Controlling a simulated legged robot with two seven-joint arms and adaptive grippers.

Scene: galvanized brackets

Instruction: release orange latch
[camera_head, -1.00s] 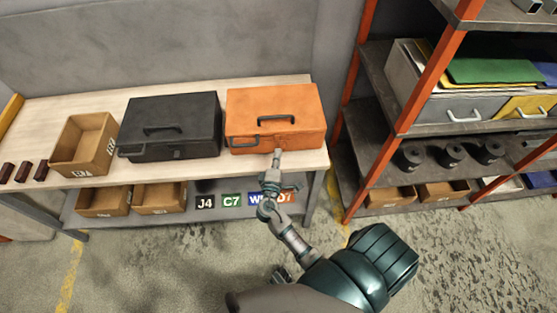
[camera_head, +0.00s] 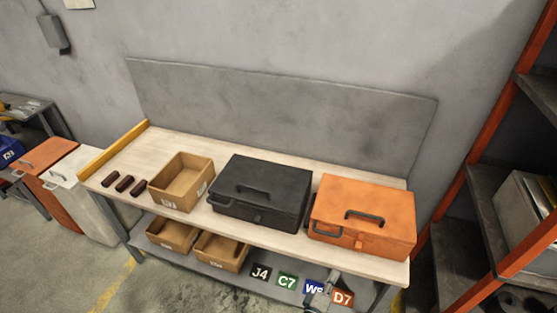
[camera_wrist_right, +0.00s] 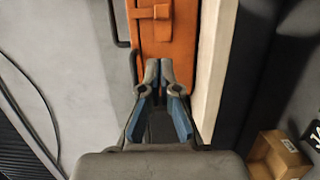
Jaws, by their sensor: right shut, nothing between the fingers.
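The orange case (camera_head: 363,212) sits at the right end of the workbench with its lid down and a dark handle on top. Its orange latch (camera_head: 360,241) is on the front face. In the right wrist view the latch (camera_wrist_right: 155,12) shows at the top, on the orange case (camera_wrist_right: 180,45). My right gripper (camera_head: 334,273) is small at the bottom of the head view, below the case front. In the wrist view the right gripper (camera_wrist_right: 167,70) has its fingertips together and empty, apart from the latch. Whether the tips touch the case is unclear. My left gripper is out of view.
A black case (camera_head: 262,187) stands left of the orange one on the workbench (camera_head: 140,150). An open cardboard box (camera_head: 207,184) and dark brown blocks (camera_head: 124,183) are further left. A red-framed shelf (camera_head: 470,160) stands at right.

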